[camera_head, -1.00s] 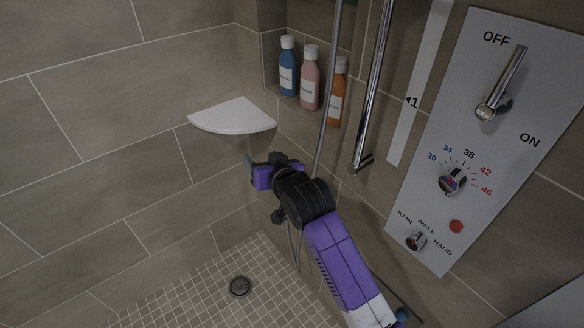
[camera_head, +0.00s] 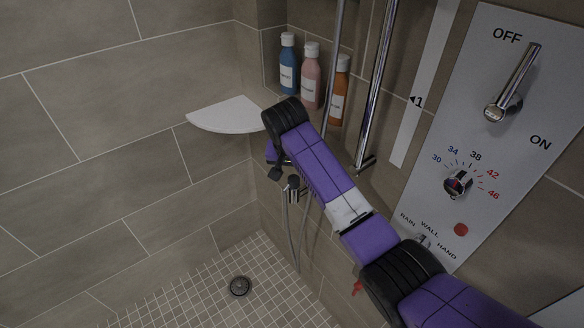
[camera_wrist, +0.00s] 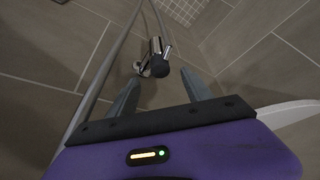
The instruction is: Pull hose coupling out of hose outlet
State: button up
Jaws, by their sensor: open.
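The chrome hose outlet (camera_wrist: 145,68), with a dark round part on it, is on the tiled wall in the wrist view. The chrome hose coupling (camera_wrist: 155,46) sits at the outlet, with the grey hose (camera_wrist: 142,14) leading from it. My gripper (camera_wrist: 160,76) is open, its two grey fingers pointing towards the outlet on either side of it in the picture. No contact shows, and the distance is hard to tell. In the head view the hose (camera_head: 297,245) hangs below the chrome fitting; my arm mostly hides my gripper there.
A white corner shelf (camera_head: 228,115) is beside my arm. Blue, pink and orange bottles (camera_head: 311,78) stand in a niche behind. A vertical chrome rail (camera_head: 376,90) and the control panel (camera_head: 480,130) are to the right. The floor around the drain (camera_head: 240,286) is clear.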

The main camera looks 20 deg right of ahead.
aim_at(294, 179)
jog(key=shift+x, duration=3.2)
jog(key=shift+c, duration=0.2)
grip_shut()
jog(key=shift+r+p, duration=2.4)
jog(key=shift+r, duration=0.45)
notch_tip(294, 179, up, 6)
jog(key=p, duration=0.5)
jog(key=shift+f, duration=0.1)
